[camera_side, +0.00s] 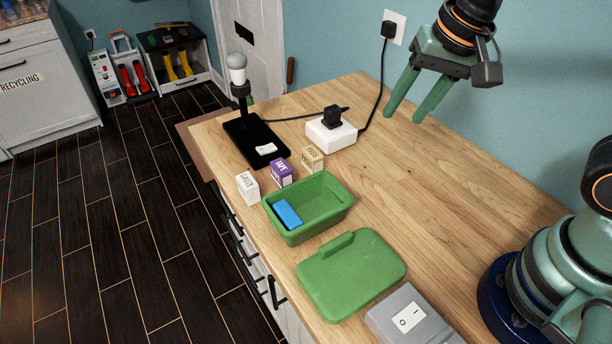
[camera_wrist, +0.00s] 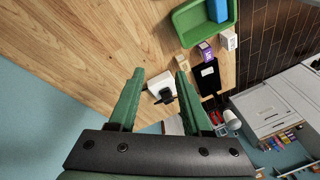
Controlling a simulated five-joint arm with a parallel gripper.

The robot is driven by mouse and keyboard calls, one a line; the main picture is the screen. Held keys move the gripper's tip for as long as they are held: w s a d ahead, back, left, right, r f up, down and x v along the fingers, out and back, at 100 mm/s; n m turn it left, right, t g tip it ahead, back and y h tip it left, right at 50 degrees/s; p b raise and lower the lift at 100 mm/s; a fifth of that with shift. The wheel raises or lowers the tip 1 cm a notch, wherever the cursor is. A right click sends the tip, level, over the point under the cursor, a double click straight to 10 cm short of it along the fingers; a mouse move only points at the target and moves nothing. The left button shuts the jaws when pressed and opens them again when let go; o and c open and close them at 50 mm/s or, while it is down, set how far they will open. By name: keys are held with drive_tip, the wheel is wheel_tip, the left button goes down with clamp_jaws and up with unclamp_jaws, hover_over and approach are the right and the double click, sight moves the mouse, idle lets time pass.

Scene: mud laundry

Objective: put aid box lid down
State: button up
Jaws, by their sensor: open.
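The green aid box lid (camera_side: 352,276) lies on the wooden counter with its raised handle facing up. It is beside the open green box (camera_side: 322,206), apart from it on the near side. A blue block (camera_side: 287,214) is inside the box. The box also shows in the wrist view (camera_wrist: 190,30), with the blue block (camera_wrist: 218,10) in it; the lid is not in that view. My gripper (camera_side: 403,115) is open and empty, raised above the back of the counter, well away from the lid. It also shows in the wrist view (camera_wrist: 160,78).
Three small cartons, white (camera_side: 248,187), purple (camera_side: 281,173) and tan (camera_side: 312,158), stand beyond the box. A black lamp stand (camera_side: 255,140) and a white plug block (camera_side: 331,132) with a cable stand farther back. A grey switch box (camera_side: 410,317) is near the lid. The counter's right middle is clear.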

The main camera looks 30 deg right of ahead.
drive_tip(key=s+d+r+n+t, duration=0.1)
drive_tip(key=d+r+n+t, duration=0.1)
drive_tip(key=d+n, duration=0.4)
drive_tip(key=shift+s+d+r+n+h, duration=0.3)
drive_tip(key=shift+d+h, duration=0.1)
drive_tip(key=shift+d, duration=0.15)
